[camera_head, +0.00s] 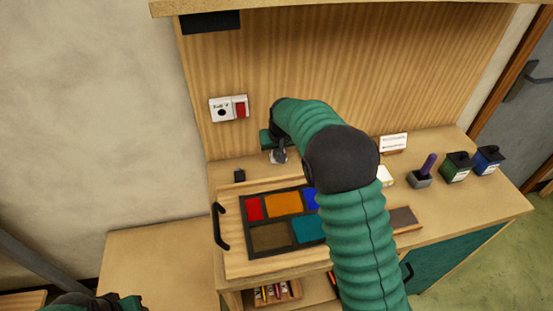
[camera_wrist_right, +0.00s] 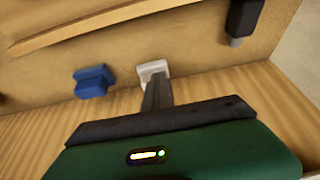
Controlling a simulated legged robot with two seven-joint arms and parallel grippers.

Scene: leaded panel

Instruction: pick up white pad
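A small white pad (camera_wrist_right: 153,68) is at the tip of my right gripper (camera_wrist_right: 157,88) in the right wrist view. The dark fingers overlap into one shape there, so I cannot tell whether they are closed on it. In the head view my right gripper (camera_head: 277,150) is low over the back left of the bench, with a pale grey-white piece (camera_head: 279,157) at its tip. The green arm hides part of the bench. A green and dark part of my left arm's end (camera_head: 95,304) shows at the bottom left edge; its fingers cannot be made out.
A blue block (camera_wrist_right: 93,80) lies beside the white pad. A panel of coloured glass (camera_head: 283,205) lies in front of my right gripper. A small black object (camera_head: 239,175) stands to the left. A purple-handled tool in a holder (camera_head: 421,178) and bottles (camera_head: 457,167) stand at the right.

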